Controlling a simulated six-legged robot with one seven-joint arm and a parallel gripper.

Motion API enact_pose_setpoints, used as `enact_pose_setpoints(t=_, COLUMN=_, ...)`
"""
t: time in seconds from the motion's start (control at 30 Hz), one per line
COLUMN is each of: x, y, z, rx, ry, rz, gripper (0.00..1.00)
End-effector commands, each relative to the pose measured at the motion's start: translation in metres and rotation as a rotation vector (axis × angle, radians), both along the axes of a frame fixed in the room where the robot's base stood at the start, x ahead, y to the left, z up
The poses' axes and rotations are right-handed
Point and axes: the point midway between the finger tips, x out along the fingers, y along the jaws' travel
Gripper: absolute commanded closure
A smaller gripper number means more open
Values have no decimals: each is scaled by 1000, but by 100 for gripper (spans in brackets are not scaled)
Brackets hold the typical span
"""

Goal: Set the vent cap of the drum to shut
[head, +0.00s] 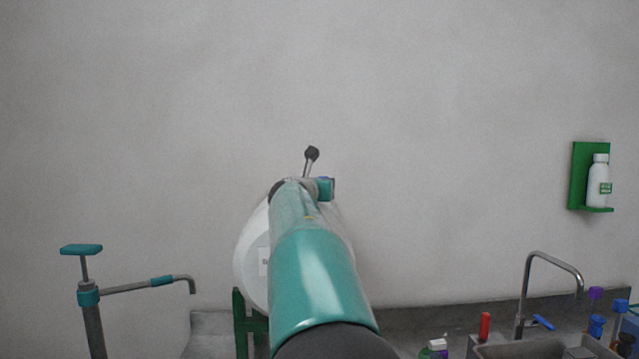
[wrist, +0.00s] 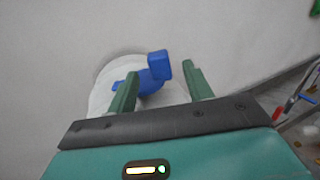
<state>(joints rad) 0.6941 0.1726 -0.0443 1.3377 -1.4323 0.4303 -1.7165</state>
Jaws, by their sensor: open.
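The white drum (head: 250,262) sits on a green stand (head: 240,315), largely hidden behind my arm in the head view. In the wrist view the drum (wrist: 103,92) is below and behind my fingers. A blue part with a raised block-like tab (wrist: 160,66), which looks like the vent cap, is on the drum. My gripper (wrist: 158,70) is open, its green fingers to the left and right of the blue part. The left finger overlaps part of it in the picture; I cannot tell whether it touches. In the head view my arm hides the fingers.
A lever with a black knob (head: 311,153) sticks up above my arm. A hand pump (head: 90,300) with a teal handle stands at left. At right are a sink tap (head: 525,290), several small bottles and a green wall holder (head: 577,180) with a white bottle (head: 600,185).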

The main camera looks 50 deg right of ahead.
Motion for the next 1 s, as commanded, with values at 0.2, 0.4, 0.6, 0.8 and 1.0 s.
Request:
enact_pose_setpoints(t=0.2, x=16, y=-30, z=0, rx=1, ry=-2, rz=1, gripper=49)
enact_pose_setpoints(t=0.4, x=23, y=-40, z=0, rx=0, ry=-2, rz=3, gripper=49)
enact_pose_setpoints(t=0.6, x=23, y=-41, z=0, rx=1, ry=-2, rz=4, gripper=49)
enact_pose_setpoints(t=0.8, x=23, y=-41, z=0, rx=1, ry=-2, rz=3, gripper=77)
enact_pose_setpoints(t=1.0, x=23, y=-41, z=0, rx=1, ry=-2, rz=3, gripper=100)
